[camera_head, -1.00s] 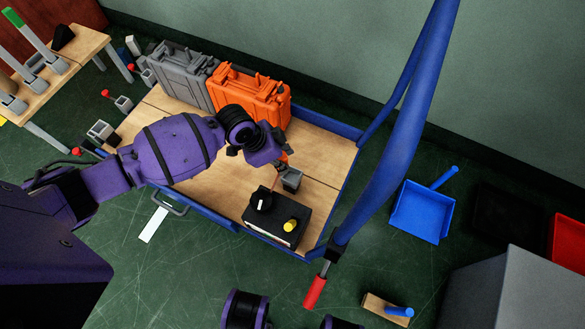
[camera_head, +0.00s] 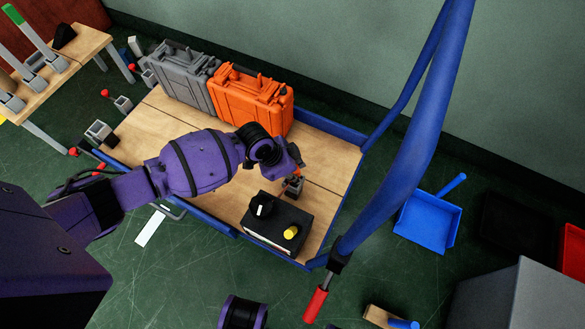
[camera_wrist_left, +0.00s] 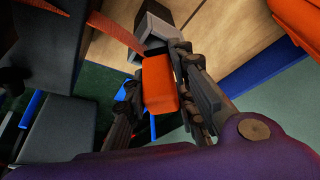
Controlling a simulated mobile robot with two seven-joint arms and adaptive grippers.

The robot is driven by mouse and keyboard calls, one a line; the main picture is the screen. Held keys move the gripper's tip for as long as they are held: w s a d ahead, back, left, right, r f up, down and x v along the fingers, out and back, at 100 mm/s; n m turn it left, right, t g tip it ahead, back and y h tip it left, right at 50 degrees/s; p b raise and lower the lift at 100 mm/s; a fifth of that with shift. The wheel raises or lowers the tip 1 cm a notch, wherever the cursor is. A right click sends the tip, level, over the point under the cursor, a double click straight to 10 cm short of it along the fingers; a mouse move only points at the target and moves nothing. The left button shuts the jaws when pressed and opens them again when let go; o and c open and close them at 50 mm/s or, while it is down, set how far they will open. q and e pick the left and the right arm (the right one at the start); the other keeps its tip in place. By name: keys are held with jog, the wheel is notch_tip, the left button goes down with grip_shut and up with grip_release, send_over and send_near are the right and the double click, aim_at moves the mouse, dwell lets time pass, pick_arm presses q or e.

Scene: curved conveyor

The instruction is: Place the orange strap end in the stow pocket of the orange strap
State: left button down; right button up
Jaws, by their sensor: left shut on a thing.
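My left gripper (camera_head: 294,178) is over the front right part of the cart deck, just behind the black box. In the left wrist view its fingers (camera_wrist_left: 157,76) are shut on the orange strap end (camera_wrist_left: 160,86), a small block. A flat orange strap (camera_wrist_left: 114,32) shows to the left, beside the black box. A grey holder (camera_wrist_left: 152,32), which looks like the stow pocket, stands on the deck just beyond the held end. It also shows in the head view (camera_head: 292,189), close to the fingertips. Contact between end and pocket cannot be told. My right gripper is not in view.
A black box (camera_head: 277,222) with a yellow knob stands near the deck's front edge. Orange (camera_head: 252,98) and grey (camera_head: 180,76) cases stand at the back. A blue cart handle (camera_head: 400,165) rises at the right. The wooden deck (camera_head: 325,155) is bare right of the orange case.

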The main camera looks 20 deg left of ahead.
pick_arm(q)
jog(key=c, duration=1.5)
grip_release()
jog(key=shift+o, duration=0.2)
jog(key=p+v, duration=0.4)
jog(key=v, duration=0.8)
jog(key=shift+r, duration=0.1)
